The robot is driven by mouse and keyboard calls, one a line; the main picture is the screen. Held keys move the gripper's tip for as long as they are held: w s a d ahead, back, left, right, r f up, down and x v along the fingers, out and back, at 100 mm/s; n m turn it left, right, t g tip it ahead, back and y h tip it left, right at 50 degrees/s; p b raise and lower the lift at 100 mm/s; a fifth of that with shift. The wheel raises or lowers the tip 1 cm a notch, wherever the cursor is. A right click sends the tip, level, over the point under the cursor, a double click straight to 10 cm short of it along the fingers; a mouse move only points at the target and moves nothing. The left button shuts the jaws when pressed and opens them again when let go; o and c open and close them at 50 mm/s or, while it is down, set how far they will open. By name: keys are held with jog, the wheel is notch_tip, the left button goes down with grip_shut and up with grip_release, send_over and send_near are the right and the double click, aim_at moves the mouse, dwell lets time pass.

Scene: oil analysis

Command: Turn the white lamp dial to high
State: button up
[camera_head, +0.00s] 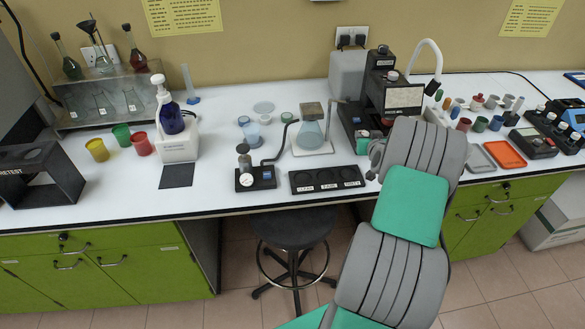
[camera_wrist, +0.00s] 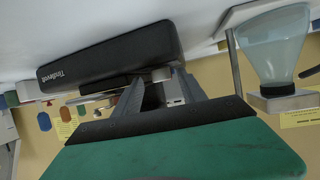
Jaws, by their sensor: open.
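The white lamp (camera_head: 439,58) has a curved neck and stands behind and right of the black instrument (camera_head: 402,97) in the head view. I cannot make out its dial in either view. My gripper (camera_head: 375,158) is over the bench near the foot of the black instrument, to the left and in front of the lamp. In the wrist view, my gripper (camera_wrist: 157,84) has its fingers spread with nothing held. A black labelled block (camera_wrist: 110,58) and a small silver knob (camera_wrist: 161,74) lie just beyond the fingertips.
A flask on a stand (camera_head: 311,130) is left of my gripper and also shows in the wrist view (camera_wrist: 275,50). A black tray (camera_head: 327,180) lies at the bench front. Several small cups and an orange tray (camera_head: 505,155) are to the right.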

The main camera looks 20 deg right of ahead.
jog(key=a+b+v, duration=0.1)
jog(key=v, duration=0.6)
jog(key=shift+n+g+y, duration=0.3)
jog(key=shift+n+y, duration=0.3)
jog(key=shift+y, duration=0.2)
jog(key=a, duration=0.2)
jog(key=w+a, duration=0.1)
jog(key=w+a+r, duration=0.1)
jog(key=a, duration=0.1)
jog(key=shift+w+a, duration=0.15)
jog(key=shift+a, duration=0.15)
jog(key=s+a+r+n+g+y, duration=0.1)
jog(key=s+a, duration=0.1)
jog(key=a, duration=0.5)
jog(key=s+a+n+g+y+b, duration=0.1)
jog(key=s+a+g, duration=0.1)
jog(key=a, duration=0.6)
jog(key=s+a+r+n+g+y, duration=0.1)
jog(key=s+a, duration=0.2)
jog(key=a, duration=0.5)
jog(key=shift+a+r+g+y, duration=0.2)
jog(key=shift+r+g+y, duration=0.1)
jog(key=shift+w, duration=0.1)
jog(key=shift+c, duration=0.3)
